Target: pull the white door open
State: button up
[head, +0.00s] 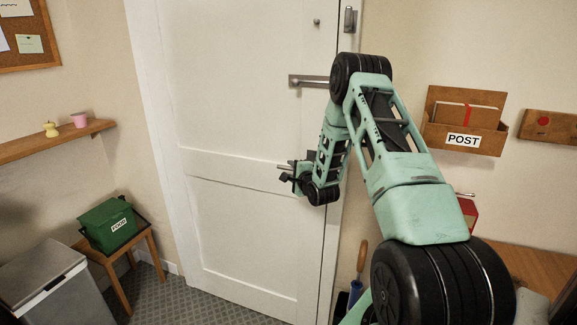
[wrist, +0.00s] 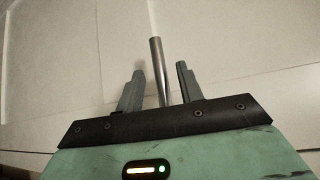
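The white door (head: 240,120) stands in its frame and looks shut in the head view. In the wrist view the two fingers of my gripper (wrist: 158,90) are spread. A round metal bar (wrist: 157,65), which looks like the handle, shows between them with a gap on both sides. Its near end is hidden behind the gripper body.
A small stool (head: 125,262) with a green box (head: 108,224) and a grey bin (head: 55,285) stand at the left. A wooden shelf (head: 50,144) is on the left wall. A post holder (head: 463,120) hangs right of the door. Floor before the door's left part is clear.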

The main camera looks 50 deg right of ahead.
aim_at(290, 169)
jog(key=shift+x, duration=1.5)
grip_shut()
jog(key=shift+f, duration=0.1)
jog(key=shift+s+d+f+n+g+b, duration=0.1)
jog(key=shift+s+f+n+g+b, duration=0.2)
jog(key=shift+f+n+g, duration=0.55)
jog(key=shift+s+d+f+n+g+b, duration=0.15)
jog(key=shift+f+n+g+b, duration=0.3)
jog(key=shift+g, duration=0.55)
jog(key=shift+s+d+f+n+g+b, duration=0.1)
jog(key=shift+s+f+n+g+b, duration=0.15)
jog(key=shift+f+n+g, duration=0.55)
jog(key=shift+a+g, duration=0.1)
jog(key=shift+g, duration=0.15)
